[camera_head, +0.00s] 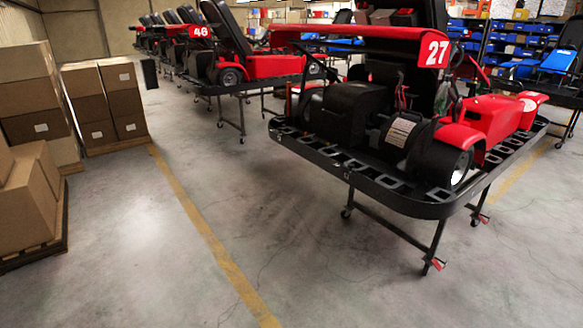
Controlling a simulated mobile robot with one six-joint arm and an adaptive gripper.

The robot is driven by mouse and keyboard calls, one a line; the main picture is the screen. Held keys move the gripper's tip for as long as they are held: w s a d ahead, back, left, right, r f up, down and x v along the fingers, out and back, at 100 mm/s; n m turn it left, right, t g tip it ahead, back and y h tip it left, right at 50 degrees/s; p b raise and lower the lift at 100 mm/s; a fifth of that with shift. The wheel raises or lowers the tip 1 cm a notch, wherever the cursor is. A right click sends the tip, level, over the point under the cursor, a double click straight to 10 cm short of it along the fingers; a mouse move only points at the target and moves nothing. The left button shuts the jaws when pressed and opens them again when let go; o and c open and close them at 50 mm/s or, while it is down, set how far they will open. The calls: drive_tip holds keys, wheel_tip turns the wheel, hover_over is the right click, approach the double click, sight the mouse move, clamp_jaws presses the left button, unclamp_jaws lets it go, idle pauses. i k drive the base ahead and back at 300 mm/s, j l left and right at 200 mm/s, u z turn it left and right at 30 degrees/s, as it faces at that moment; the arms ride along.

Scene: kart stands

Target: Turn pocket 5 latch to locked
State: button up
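A red and black kart (400,110) marked 27 rests on a black stand on the right. The stand's near rim (385,190) has a row of light-edged pockets along it. Which one is pocket 5, and whether any latch is locked, I cannot tell at this size. Red pieces (438,264) show at the feet of the stand's legs, by the casters. My gripper is not in view.
A kart marked 46 (201,31) stands behind on the left, with more karts beyond. Stacked cardboard boxes (30,195) stand on pallets at the left. Open concrete floor with a yellow line (205,230) lies between the boxes and the near stand.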

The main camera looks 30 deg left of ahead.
sight(351, 166)
drive_tip(key=u, duration=0.9)
drive_tip(key=i, duration=0.6)
drive_tip(key=i+l+u, duration=0.1)
drive_tip(key=i, duration=0.55)
drive_tip(key=i+l, duration=0.15)
drive_tip(key=i, duration=0.45)
drive_tip(key=i+l+u, duration=0.1)
drive_tip(key=i, duration=0.5)
drive_tip(key=i+l, duration=0.2)
drive_tip(key=i, duration=0.45)
